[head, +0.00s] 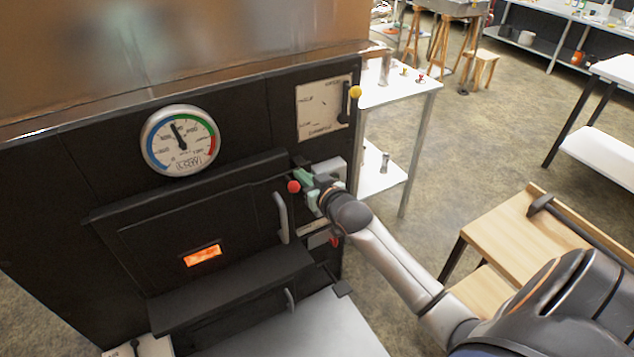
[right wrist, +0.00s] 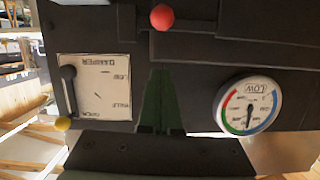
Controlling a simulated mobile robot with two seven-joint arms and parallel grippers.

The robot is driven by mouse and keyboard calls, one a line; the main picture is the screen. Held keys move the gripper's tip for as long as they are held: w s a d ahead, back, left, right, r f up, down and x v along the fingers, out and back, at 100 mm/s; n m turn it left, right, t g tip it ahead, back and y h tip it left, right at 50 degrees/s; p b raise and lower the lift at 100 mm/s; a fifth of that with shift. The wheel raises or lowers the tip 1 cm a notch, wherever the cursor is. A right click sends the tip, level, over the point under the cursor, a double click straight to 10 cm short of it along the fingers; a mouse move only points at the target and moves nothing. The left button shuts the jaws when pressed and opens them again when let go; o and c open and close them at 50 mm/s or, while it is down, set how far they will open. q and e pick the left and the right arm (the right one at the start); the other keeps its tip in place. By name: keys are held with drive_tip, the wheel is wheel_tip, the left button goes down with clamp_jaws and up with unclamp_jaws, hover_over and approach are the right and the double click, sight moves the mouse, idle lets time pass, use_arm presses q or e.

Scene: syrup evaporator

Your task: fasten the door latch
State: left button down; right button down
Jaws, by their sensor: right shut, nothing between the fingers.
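The dark firebox door (head: 150,240) has a small glowing window and a grey upright handle (head: 281,217). It looks closed, though I cannot tell whether it sits fully flush. The latch's red knob (head: 293,186) is by the door's upper right corner; it also shows at the top of the right wrist view (right wrist: 162,16). Much of the latch is hidden behind my right gripper (head: 302,178). The gripper's green fingers are together and empty, close to the knob; I cannot tell whether they touch it. In the right wrist view the fingertips (right wrist: 162,72) point toward the knob. My left gripper is not in view.
A round gauge (head: 181,141) is above the door. A damper plate (head: 322,108) with a yellow-knobbed lever (head: 355,92) is above my right gripper. A white shelf table (head: 400,93) stands behind. A wooden bench (head: 510,240) stands at right, with open floor between.

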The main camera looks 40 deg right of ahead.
drive_tip(key=v, duration=0.7)
idle(0.4)
